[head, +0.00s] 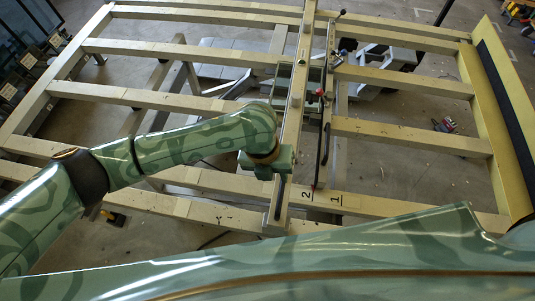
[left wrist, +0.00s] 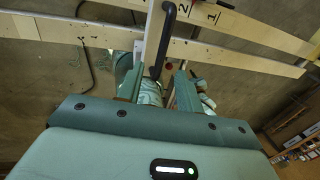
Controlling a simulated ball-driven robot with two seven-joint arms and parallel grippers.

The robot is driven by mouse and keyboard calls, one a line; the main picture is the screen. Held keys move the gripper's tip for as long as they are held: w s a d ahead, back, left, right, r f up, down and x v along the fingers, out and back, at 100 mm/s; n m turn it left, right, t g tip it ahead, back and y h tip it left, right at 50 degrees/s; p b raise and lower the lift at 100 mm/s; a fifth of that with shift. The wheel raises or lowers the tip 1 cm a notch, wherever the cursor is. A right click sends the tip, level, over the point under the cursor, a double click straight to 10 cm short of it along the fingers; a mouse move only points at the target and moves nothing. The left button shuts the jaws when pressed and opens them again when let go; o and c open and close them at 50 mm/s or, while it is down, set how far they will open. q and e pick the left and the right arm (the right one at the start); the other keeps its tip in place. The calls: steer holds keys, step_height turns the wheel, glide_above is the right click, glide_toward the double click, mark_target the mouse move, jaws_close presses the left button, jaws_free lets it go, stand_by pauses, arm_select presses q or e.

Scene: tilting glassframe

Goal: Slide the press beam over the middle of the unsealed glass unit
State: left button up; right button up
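The press beam (head: 292,135) is a long pale bar running from back to front across the slatted frame. A black bar handle (head: 280,198) sits at its near end. My left gripper (head: 270,172) is just left of the beam, close to this handle. In the left wrist view the fingers (left wrist: 158,88) are apart, and the black handle (left wrist: 161,45) shows between and beyond them; I cannot tell whether they touch it. I cannot clearly make out the unsealed glass unit. My right gripper is out of view; my green right arm crosses the bottom of the head view.
The frame's wooden slats (head: 410,137) spread to both sides with open gaps. A second dark handle (head: 326,143) stands right of the beam. Marks "2" (head: 307,194) and "1" (head: 335,199) are on the near rail. A yellow ledge (head: 488,120) bounds the right side.

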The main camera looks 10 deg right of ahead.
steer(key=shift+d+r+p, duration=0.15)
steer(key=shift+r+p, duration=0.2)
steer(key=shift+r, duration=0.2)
arm_select(q)
step_height(320, 180, up, 8)
steer(key=a, duration=0.1)
steer(key=shift+w+a+r, duration=0.2)
steer(key=shift+w+a, duration=0.05)
steer(key=shift+a, duration=0.1)
